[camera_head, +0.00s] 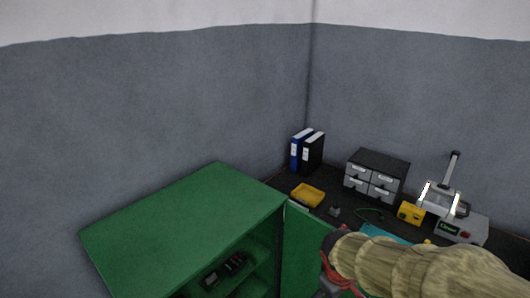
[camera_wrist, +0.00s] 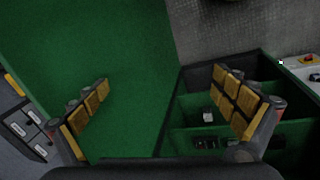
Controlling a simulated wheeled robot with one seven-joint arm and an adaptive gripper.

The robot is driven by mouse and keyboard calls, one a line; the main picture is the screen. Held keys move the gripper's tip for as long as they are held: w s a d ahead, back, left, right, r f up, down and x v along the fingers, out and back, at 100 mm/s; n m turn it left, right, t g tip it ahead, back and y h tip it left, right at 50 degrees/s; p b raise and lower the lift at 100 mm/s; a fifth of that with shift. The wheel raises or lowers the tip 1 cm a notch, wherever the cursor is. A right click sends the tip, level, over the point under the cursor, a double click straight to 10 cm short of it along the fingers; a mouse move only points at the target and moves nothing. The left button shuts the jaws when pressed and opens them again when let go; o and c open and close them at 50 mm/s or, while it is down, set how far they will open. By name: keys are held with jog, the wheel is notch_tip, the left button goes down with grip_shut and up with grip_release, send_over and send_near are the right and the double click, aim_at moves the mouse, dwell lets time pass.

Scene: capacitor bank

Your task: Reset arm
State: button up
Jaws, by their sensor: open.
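My gripper (camera_wrist: 162,108) is open and empty in the wrist view, its yellow-padded fingers wide apart. In the head view my arm reaches in from the lower right, and the gripper is largely hidden near the cabinet door. The green cabinet (camera_head: 185,225) stands at lower centre with its green door (camera_head: 303,245) open. In the wrist view the door (camera_wrist: 110,60) fills the area behind and between the fingers, and the cabinet's shelves (camera_wrist: 190,140) show behind the right finger with small dark items on them.
A dark workbench (camera_head: 340,200) along the corner holds blue and black binders (camera_head: 307,152), a yellow tray (camera_head: 308,195), a grey drawer unit (camera_head: 376,177), a yellow box (camera_head: 410,212) and a grey device (camera_head: 460,225). Grey walls close in the corner. The cabinet top is bare.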

jog(key=s+r+m+t+y, duration=0.2)
jog(key=s+r+m, duration=0.4)
jog(key=s+r, duration=0.8)
jog(key=shift+a+r+t, duration=0.25)
jog(key=shift+r+t, duration=0.15)
jog(key=shift+t, duration=0.2)
